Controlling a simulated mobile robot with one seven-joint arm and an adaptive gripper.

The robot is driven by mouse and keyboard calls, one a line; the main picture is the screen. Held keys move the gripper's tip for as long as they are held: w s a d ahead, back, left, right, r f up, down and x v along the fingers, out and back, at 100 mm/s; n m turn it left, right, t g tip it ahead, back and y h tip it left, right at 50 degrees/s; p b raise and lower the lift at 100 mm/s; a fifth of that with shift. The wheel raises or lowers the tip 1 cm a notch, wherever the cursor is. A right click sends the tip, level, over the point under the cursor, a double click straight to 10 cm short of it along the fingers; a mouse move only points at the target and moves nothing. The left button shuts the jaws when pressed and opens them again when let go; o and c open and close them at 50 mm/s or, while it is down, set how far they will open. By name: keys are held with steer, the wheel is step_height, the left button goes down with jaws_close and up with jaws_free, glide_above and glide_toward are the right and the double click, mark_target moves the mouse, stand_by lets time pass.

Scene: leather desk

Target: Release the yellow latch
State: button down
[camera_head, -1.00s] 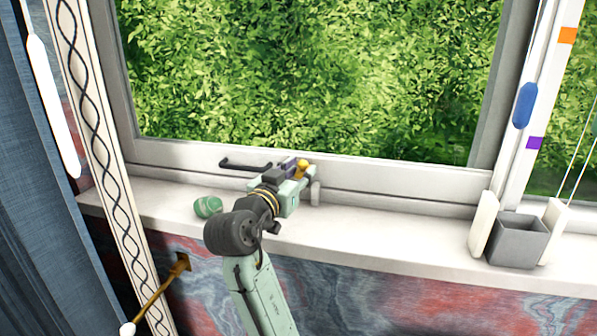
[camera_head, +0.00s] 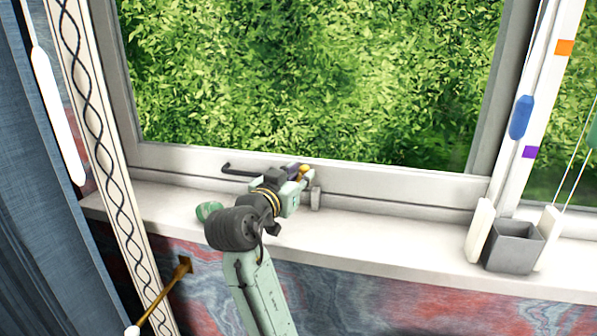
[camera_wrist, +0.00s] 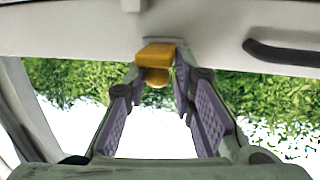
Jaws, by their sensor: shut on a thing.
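The yellow latch (camera_head: 304,172) is on the lower rail of the window frame. In the wrist view the latch (camera_wrist: 155,54) shows as a yellow block at the top centre, against the pale frame. My gripper (camera_head: 296,172) reaches over the sill to the rail. In the wrist view its two purple-padded fingers converge at the latch, one tip on each side, and are shut on it. In the head view my wrist and fingers hide part of the latch.
A dark handle (camera_head: 243,171) sticks out left of the latch and also shows in the wrist view (camera_wrist: 285,55). A green striped object (camera_head: 207,210) is on the sill beside my arm. A grey box (camera_head: 512,247) is at the right; the sill between is clear.

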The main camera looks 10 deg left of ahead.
steer(key=c, duration=1.5)
jaws_free()
steer(key=shift+d, duration=0.1)
steer(key=shift+o, duration=0.2)
steer(key=f+v, duration=0.1)
steer(key=v, duration=1.1)
steer(key=shift+r, duration=0.4)
